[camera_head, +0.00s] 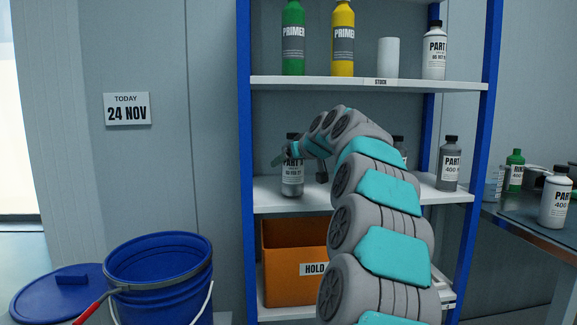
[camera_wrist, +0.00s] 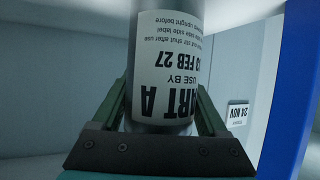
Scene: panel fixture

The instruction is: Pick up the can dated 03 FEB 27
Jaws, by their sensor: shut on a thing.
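A grey can with a dark cap and a white label (camera_head: 292,178) is upright at the left of the middle shelf (camera_head: 268,200). In the wrist view the can (camera_wrist: 165,60) fills the middle, its label upside down, reading PART A, USE BY and 03 FEB 27, the first digit near the label's edge. My gripper (camera_head: 292,150) is shut on the can, with one finger on each side in the wrist view (camera_wrist: 163,112). I cannot tell whether the can's base touches the shelf.
A grey PART can (camera_head: 450,163) stands right on the middle shelf; another (camera_head: 400,146) is partly behind my arm. The top shelf (camera_head: 300,83) holds several containers above. An orange HOLD bin (camera_head: 280,250) sits below. A blue bucket (camera_head: 160,275) stands left. A sign (camera_head: 127,109) reads TODAY 24 NOV.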

